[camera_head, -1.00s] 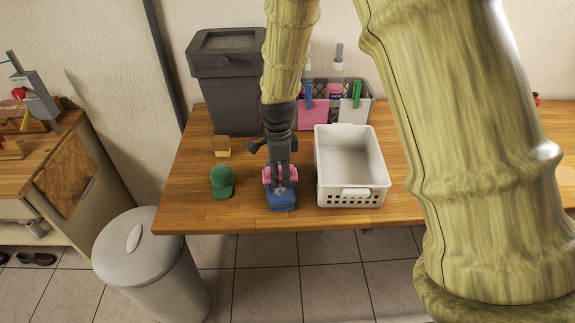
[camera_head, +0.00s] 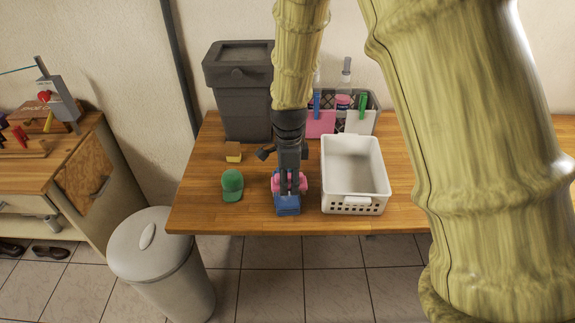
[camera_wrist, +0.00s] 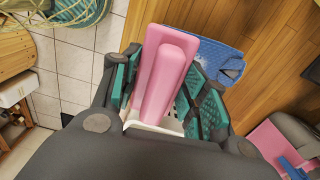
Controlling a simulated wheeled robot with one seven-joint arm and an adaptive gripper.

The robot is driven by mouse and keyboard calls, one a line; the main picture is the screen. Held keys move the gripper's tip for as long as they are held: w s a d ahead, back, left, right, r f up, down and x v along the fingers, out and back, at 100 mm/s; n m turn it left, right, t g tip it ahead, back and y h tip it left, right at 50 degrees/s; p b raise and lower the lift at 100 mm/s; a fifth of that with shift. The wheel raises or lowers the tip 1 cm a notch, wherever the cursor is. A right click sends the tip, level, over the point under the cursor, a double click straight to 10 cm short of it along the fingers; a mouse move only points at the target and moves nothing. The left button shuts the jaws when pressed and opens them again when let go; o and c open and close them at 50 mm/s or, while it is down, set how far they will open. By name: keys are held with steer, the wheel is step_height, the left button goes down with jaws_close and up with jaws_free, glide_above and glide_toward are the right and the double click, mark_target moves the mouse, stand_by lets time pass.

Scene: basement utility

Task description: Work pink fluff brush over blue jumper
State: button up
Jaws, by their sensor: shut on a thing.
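My gripper (camera_head: 290,186) is shut on the pink fluff brush (camera_head: 302,184), near the front edge of the wooden table. In the wrist view the brush (camera_wrist: 165,75) lies between the green finger pads, its long pink body pointing away from the palm. The blue jumper (camera_head: 287,206) lies folded on the table directly under the brush and gripper. In the wrist view the jumper (camera_wrist: 222,58) shows beyond the brush, partly hidden by it. I cannot tell whether the brush touches the cloth.
A green cap (camera_head: 232,184) lies left of the jumper, with a sponge (camera_head: 233,151) behind it. A white basket (camera_head: 352,205) stands close on the right. A grey bin (camera_head: 240,92) and a caddy with bottles (camera_head: 362,122) stand at the back. Bare table (camera_head: 195,205) shows at the left.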

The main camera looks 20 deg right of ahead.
steer(key=shift+r+p, duration=1.2)
steer(key=shift+r, duration=0.65)
steer(key=shift+f, duration=0.15)
steer(key=shift+w+f+b, duration=0.2)
steer(key=shift+f+b, duration=0.2)
steer(key=shift+f, duration=0.7)
steer(key=shift+w+f+b, duration=0.25)
steer(key=shift+f+b, duration=0.2)
steer(key=shift+f, duration=0.6)
steer(key=shift+w+f+b, duration=0.2)
steer(key=shift+f+b, duration=0.2)
steer(key=shift+f, duration=0.7)
steer(key=shift+s+f, duration=0.1)
steer(key=shift+f, duration=0.7)
steer(key=shift+w, duration=0.65)
steer(key=shift+s+a+r+p, duration=0.15)
steer(key=shift+s+p, duration=0.4)
steer(key=shift+s, duration=0.65)
